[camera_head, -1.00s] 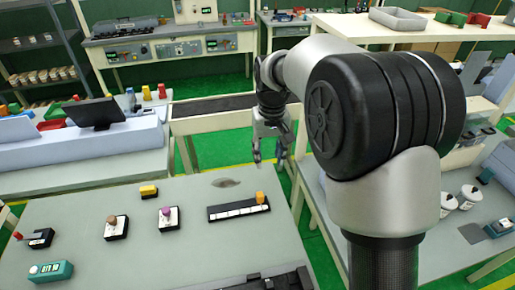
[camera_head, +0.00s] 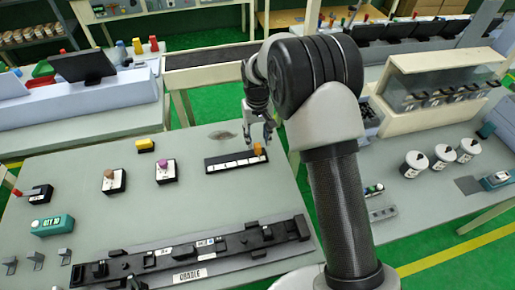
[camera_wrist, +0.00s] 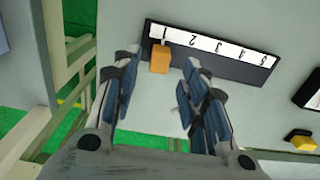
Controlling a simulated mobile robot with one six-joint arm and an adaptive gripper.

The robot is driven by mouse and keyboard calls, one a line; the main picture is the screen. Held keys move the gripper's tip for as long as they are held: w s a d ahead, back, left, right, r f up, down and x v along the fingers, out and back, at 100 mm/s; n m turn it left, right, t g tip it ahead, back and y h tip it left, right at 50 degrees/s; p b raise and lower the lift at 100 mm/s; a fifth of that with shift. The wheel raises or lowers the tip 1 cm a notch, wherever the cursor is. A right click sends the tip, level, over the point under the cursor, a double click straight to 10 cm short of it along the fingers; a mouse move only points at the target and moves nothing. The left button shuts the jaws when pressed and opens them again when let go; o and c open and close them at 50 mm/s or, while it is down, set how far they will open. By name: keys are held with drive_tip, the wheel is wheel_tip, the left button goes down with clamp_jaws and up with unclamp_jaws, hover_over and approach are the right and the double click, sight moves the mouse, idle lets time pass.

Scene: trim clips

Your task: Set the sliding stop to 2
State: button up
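The sliding stop is an orange block (camera_head: 259,150) at the right end of a black rail with a white numbered scale (camera_head: 231,163). In the wrist view the orange block (camera_wrist: 160,58) sits at the 1 mark, and the 2 is the mark beside it on the scale (camera_wrist: 212,46). My gripper (camera_head: 266,136) is above and just beyond the block in the head view. In the wrist view my gripper (camera_wrist: 158,75) is open, with the block appearing between its two fingers. No contact shows, and I cannot tell the exact height gap.
A yellow block (camera_head: 145,146), two knob boxes (camera_head: 166,171) (camera_head: 114,181) and a teal display box (camera_head: 52,225) stand left on the table. A long black cradle (camera_head: 190,250) lies along the front. The table between rail and cradle is clear.

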sight(257, 145)
wheel_tip(257, 145, down, 5)
drive_tip(key=shift+f+b, duration=0.15)
drive_tip(key=shift+b, duration=0.3)
drive_tip(key=shift+c, duration=0.5)
clamp_jaws()
